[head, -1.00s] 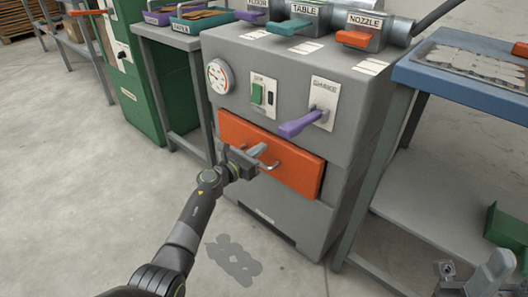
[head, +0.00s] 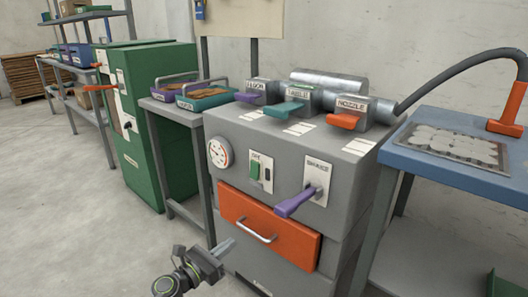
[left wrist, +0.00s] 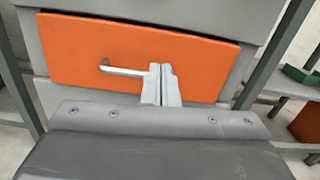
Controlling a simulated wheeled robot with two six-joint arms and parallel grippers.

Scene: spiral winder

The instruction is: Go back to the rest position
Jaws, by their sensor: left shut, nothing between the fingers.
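My left gripper (head: 222,248) is at the bottom of the head view, in front of the grey machine (head: 280,140). Its fingers are together and empty. The orange drawer (head: 290,241) with its metal handle (head: 256,230) is just right of and above the gripper in the head view. In the left wrist view the closed fingertips (left wrist: 162,85) appear in front of the orange drawer (left wrist: 90,45), beside the right end of its handle (left wrist: 125,71). I cannot tell whether they touch it. My right gripper does not show in the head view.
The machine carries a gauge (head: 220,152), a purple lever (head: 295,203) and FLOOR, TABLE and NOZZLE levers on top. A green cabinet (head: 160,130) stands left, a blue table (head: 460,160) right. The floor at lower left is clear.

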